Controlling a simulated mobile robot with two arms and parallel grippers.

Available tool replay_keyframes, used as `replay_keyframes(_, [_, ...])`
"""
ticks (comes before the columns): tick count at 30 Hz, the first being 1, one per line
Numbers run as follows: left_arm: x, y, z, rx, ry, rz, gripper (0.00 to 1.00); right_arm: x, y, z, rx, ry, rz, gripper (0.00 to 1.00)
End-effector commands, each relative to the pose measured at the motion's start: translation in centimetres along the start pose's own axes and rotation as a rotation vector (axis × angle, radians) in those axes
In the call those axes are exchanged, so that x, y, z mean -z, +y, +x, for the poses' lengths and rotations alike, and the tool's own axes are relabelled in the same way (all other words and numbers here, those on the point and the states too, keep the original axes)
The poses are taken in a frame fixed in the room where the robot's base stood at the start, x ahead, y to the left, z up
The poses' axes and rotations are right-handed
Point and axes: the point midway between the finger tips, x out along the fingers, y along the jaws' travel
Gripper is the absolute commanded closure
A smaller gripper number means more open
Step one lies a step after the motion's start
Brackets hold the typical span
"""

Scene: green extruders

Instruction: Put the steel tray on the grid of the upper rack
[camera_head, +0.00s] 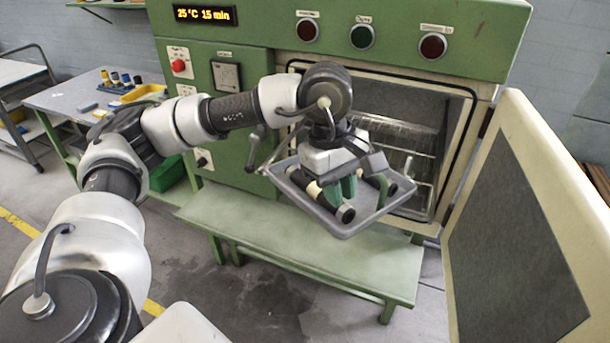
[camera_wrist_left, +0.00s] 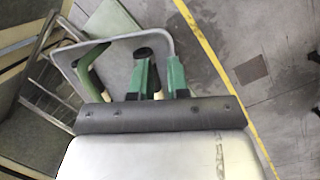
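The grey steel tray (camera_head: 348,231) hangs in the air, slightly tilted, in front of the open oven. Dark cylindrical pieces (camera_head: 375,187) lie in it. My left gripper (camera_head: 341,190) has its green fingers at the tray. Wire racks (camera_head: 400,134) show inside the oven, partly hidden behind my arm and the tray. The exact upper grid is hard to make out. My right gripper is not in view.
The oven door (camera_head: 530,220) stands open on the right. A green bench (camera_head: 290,240) runs below the oven opening. A side table (camera_head: 75,100) with small items and a yellow tray stands at the left. The floor in front is clear.

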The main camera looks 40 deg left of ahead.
Motion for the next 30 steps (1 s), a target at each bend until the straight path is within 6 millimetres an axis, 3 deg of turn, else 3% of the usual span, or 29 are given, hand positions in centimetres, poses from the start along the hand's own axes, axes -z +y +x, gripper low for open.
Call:
replay_keyframes(3, [3.3,-0.6,-1.9,0.003,0.119,-0.066,0.84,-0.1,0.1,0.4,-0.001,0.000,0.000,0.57])
replay_keyframes(6, [4.7,-1.0,-2.8,0.009,0.170,-0.097,0.84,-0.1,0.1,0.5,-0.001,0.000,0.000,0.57])
replay_keyframes(18, [5.2,-1.2,-3.2,0.013,0.192,-0.110,0.84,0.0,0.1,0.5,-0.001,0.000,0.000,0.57])
replay_keyframes(23, [5.4,-1.3,-2.3,0.017,0.192,-0.111,0.84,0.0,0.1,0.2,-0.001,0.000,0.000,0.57])
replay_keyframes(30, [6.1,-1.4,1.4,0.018,0.190,-0.109,0.84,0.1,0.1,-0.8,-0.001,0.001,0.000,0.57])
